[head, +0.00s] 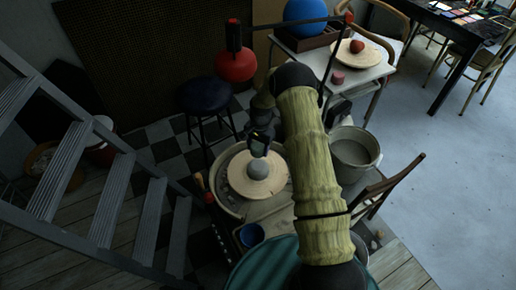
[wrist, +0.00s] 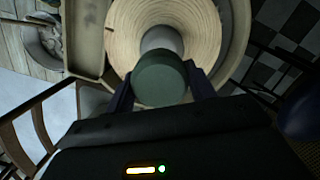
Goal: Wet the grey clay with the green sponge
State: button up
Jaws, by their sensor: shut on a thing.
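My gripper (head: 259,145) is over the pottery wheel. In the wrist view, my gripper (wrist: 160,80) is shut on the round green sponge (wrist: 160,76), with one finger on each side of it. The grey clay (head: 257,170) is a rounded lump at the middle of the pale wheel disc (head: 240,186). In the wrist view, the clay (wrist: 162,38) shows just beyond the sponge, which hides part of it. I cannot tell whether the sponge touches the clay. The sponge is not clear in the head view.
A blue container (head: 251,235) stands in front of the wheel. A large bucket (head: 353,150) and a wooden chair (head: 385,187) are to the right. A dark stool (head: 206,95) stands behind, and a metal stair (head: 108,215) is at the left. Open floor lies at the far right.

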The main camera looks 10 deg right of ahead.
jog(key=shift+f, duration=0.15)
jog(key=shift+f+b, duration=1.85)
jog(key=shift+f, duration=0.9)
jog(key=shift+f+b, duration=0.75)
jog(key=shift+f, duration=0.45)
jog(key=shift+s+f, duration=0.1)
dwell(2.5)
jog(key=shift+r+p, duration=2.6)
jog(key=shift+r, duration=1.5)
